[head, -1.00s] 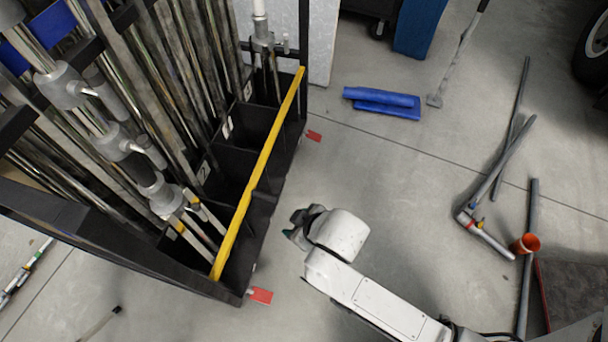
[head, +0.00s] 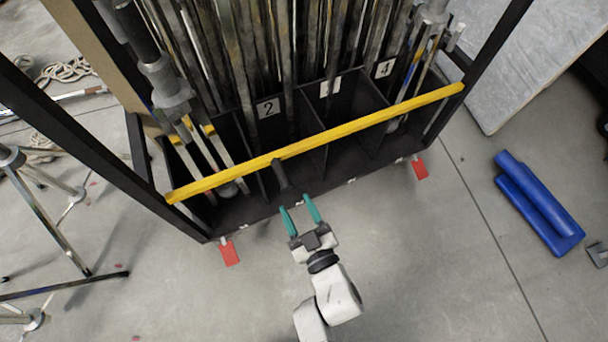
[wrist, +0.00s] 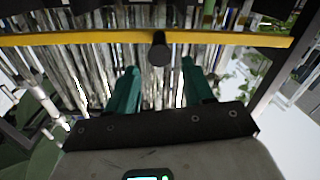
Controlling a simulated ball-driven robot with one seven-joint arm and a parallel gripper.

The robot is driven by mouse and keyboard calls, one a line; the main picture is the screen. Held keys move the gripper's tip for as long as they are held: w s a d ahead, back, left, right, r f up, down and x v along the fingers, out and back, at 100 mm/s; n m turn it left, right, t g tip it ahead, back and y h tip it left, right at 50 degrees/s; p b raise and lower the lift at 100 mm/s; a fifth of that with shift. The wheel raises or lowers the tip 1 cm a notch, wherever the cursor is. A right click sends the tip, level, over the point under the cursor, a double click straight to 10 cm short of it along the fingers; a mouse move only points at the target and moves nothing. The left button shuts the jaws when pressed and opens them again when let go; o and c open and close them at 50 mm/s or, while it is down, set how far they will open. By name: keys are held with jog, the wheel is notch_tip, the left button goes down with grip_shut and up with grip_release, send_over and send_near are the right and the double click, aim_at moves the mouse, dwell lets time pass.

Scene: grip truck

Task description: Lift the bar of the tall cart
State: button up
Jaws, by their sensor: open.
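The yellow bar (head: 355,124) runs across the front of the tall black cart (head: 262,210), from its left post to its right post. A short dark handle (head: 280,174) sticks out from the bar near its middle. My gripper (head: 299,211) is open and empty, its two teal fingers pointing at the cart just in front of the handle. In the wrist view the bar (wrist: 90,38) crosses the top and the handle's round end (wrist: 160,55) shows above and between the open fingers (wrist: 157,82), apart from them.
Metal poles stand in the cart's numbered compartments behind the bar. Red tabs (head: 230,252) lie at the cart's front corners. A blue pad (head: 538,203) lies on the floor at right, and metal stands (head: 50,210) are at left. The floor in front is clear.

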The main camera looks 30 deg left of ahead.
aim_at(275, 161)
jog(key=b+x, duration=0.2)
jog(key=x, duration=0.8)
jog(key=shift+w+b, duration=0.1)
jog(key=shift+b, duration=0.25)
grip_shut()
